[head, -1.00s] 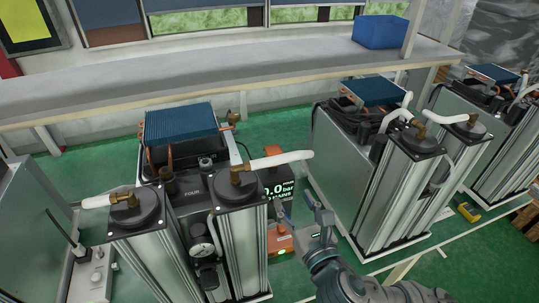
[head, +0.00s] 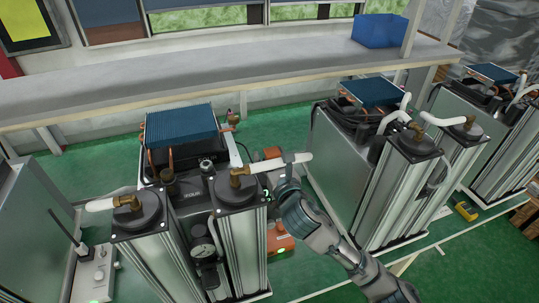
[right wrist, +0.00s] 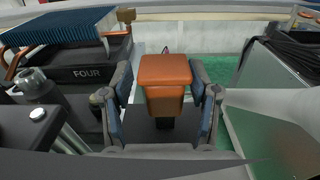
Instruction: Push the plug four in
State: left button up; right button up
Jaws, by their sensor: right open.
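The orange plug (right wrist: 165,75) stands in the middle of the right wrist view, with a wide top and a narrower lower part above a dark surface. My right gripper (right wrist: 163,110) is open, with one finger on each side of it. In the head view my right gripper (head: 285,172) is at the right side of the unit marked FOUR (head: 190,194), near its white pipe. A bit of orange (head: 272,152) shows behind the pipe there. The unit's label also shows in the right wrist view (right wrist: 95,73). How deep the plug sits is hidden. My left gripper is out of view.
An orange box (head: 280,240) with a green light lies low beside the unit. Another twin-column unit (head: 400,170) stands close on the right. A white pipe (head: 283,160) juts from the column top by my gripper. The long shelf (head: 230,85) runs behind.

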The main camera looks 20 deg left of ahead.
aim_at(271, 166)
jog(key=shift+d, duration=0.4)
jog(key=c, duration=0.7)
jog(key=shift+a+r, duration=0.1)
grip_shut()
jog(key=shift+f+b, duration=0.3)
jog(key=shift+f, duration=1.6)
jog(key=o, duration=0.7)
grip_release()
jog(key=shift+w+a, duration=0.15)
jog(key=shift+w, duration=0.05)
jog(key=shift+s, duration=0.2)
jog(key=v, duration=1.1)
jog(key=shift+s+d, duration=0.15)
jog(key=shift+d, duration=0.15)
